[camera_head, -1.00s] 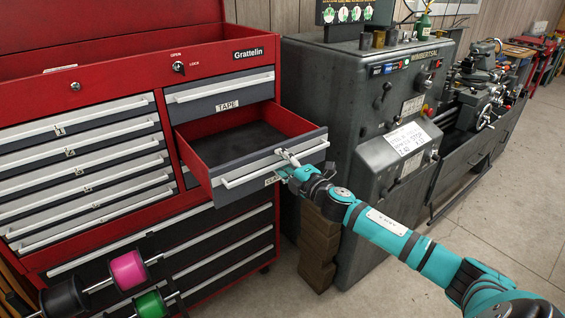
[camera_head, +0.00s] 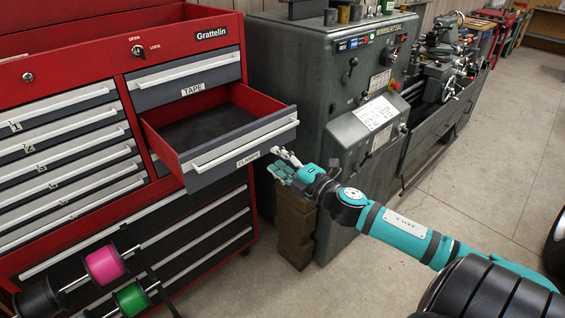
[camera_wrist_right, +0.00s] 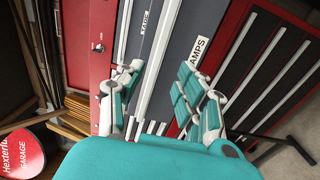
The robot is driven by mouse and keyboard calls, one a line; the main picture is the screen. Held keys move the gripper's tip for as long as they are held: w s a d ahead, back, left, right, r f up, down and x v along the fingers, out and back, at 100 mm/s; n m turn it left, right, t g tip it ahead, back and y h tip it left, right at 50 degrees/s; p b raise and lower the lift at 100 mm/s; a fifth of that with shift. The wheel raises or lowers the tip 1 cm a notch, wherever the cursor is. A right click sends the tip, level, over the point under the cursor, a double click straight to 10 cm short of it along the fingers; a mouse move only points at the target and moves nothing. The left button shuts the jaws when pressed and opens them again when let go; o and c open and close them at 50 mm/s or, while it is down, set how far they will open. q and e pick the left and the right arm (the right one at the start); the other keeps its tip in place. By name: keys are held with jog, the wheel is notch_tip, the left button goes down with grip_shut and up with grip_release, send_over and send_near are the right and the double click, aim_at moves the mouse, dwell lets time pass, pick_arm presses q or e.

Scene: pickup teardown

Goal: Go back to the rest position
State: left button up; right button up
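My right gripper (camera_head: 277,163) reaches in from the right on its teal arm. It is just below and to the right of the open CLAMPS drawer (camera_head: 243,160), near the right end of the drawer's white handle (camera_head: 240,143) and apart from it. In the right wrist view, the fingers of my right gripper (camera_wrist_right: 158,82) are spread with nothing held between them, and the drawer fronts with their labels show beyond. The CLAMPS drawer is pulled out and its visible inside is bare. My left gripper is in neither view.
The red Grattelin tool chest (camera_head: 205,22) fills the left; its TAPE drawer (camera_head: 187,78) is shut. A grey machine (camera_head: 300,70) stands behind my right gripper, with brown blocks (camera_head: 295,235) at its foot. Pink (camera_head: 104,264) and green (camera_head: 131,298) spools are front left. Floor is open at right.

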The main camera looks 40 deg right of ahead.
jog(key=shift+s, duration=0.5)
